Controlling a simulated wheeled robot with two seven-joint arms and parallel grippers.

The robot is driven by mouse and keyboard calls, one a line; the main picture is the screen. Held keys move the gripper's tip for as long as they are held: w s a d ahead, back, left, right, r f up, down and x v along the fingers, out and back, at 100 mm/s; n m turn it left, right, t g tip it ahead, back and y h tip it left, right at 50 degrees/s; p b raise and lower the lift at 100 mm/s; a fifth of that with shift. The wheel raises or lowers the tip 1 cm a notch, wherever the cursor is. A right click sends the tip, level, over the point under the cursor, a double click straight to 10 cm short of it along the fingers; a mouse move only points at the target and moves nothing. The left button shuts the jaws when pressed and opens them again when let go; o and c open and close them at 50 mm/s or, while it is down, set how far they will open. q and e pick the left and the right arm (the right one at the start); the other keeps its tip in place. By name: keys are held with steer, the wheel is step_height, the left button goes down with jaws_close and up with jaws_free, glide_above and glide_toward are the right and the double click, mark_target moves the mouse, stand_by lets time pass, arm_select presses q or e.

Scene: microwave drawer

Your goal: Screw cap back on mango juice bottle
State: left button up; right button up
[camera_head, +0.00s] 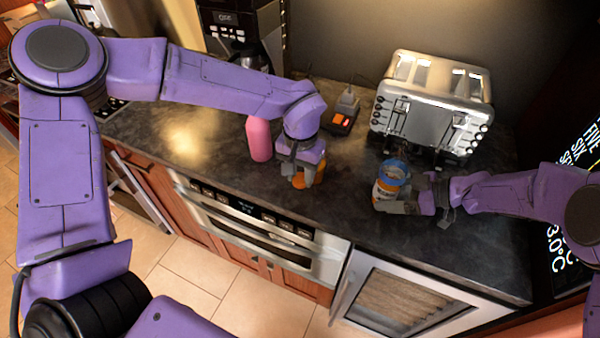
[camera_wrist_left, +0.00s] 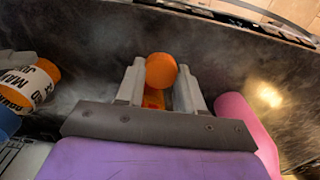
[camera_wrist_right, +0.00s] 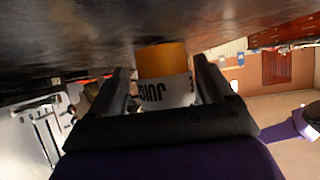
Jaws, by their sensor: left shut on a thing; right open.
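My left gripper (camera_head: 299,172) is shut on an orange round piece (camera_wrist_left: 160,70), probably the cap, low over the counter to the left of the bottle. Its fingers partly hide the piece.
A pink bottle (camera_head: 259,139) stands close beside my left gripper. A silver toaster (camera_head: 425,112) stands behind the mango bottle. A small dark device with a red light (camera_head: 342,122) and a coffee maker (camera_head: 243,30) are at the back. Counter between both grippers is clear.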

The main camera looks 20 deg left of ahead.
arm_select(q)
steer(key=shift+s+r, duration=0.15)
steer(key=shift+s, duration=0.2)
arm_select(e)
steer(key=shift+s+r, duration=0.2)
steer(key=shift+s, duration=0.1)
arm_select(q)
steer(key=shift+w, duration=0.15)
arm_select(e)
steer(key=shift+w+f, duration=0.1)
steer(key=c, duration=0.6)
arm_select(q)
step_height(320, 180, up, 4)
steer(key=w+d+n, duration=0.1)
steer(key=w+d, duration=0.2)
step_height(320, 180, up, 14)
steer(key=f+n, duration=0.1)
steer(key=n, duration=1.5)
glide_above(404, 145)
steer(key=shift+r, duration=0.25)
